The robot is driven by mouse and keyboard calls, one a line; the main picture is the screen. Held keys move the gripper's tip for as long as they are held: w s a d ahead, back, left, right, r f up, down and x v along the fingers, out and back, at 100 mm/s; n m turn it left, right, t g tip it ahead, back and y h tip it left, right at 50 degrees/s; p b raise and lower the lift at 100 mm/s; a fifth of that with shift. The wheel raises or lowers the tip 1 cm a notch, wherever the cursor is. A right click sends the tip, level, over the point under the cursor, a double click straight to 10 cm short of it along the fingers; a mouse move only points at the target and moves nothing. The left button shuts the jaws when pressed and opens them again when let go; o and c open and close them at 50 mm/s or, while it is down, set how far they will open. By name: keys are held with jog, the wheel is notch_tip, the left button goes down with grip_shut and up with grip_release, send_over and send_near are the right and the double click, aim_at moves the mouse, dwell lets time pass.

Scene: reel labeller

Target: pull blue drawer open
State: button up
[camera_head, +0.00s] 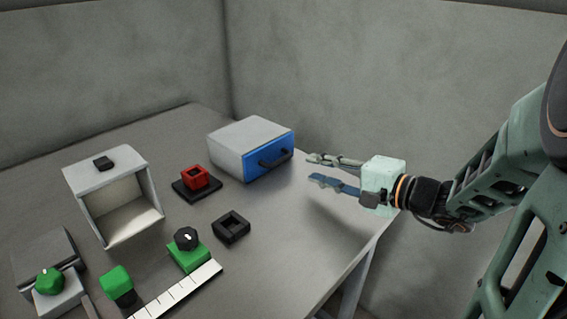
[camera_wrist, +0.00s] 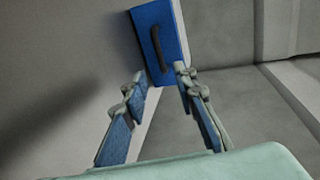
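The blue drawer (camera_head: 262,160) is the front of a grey box (camera_head: 236,137) at the back right of the table. It looks closed and has a dark bar handle (camera_head: 276,158). In the wrist view the blue drawer (camera_wrist: 150,22) and its handle (camera_wrist: 158,48) lie ahead of the fingertips, with the handle upright in that picture. My gripper (camera_head: 314,169) is to the right of the drawer, fingers pointing towards it. In the wrist view my gripper (camera_wrist: 160,75) has its fingers apart with nothing between them. It does not touch the handle.
An open-fronted white box (camera_head: 75,190) stands at the left. A red square piece (camera_head: 194,177) on a black base, a black square socket (camera_head: 231,227), green blocks with knobs (camera_head: 188,257) and a white strip (camera_head: 180,292) lie nearer. The table's right edge passes below my gripper.

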aim_at(283, 160)
jog(key=b+x, duration=0.1)
jog(key=x, duration=0.9)
jog(key=shift+w+a, duration=0.1)
jog(key=shift+c, duration=0.4)
grip_shut()
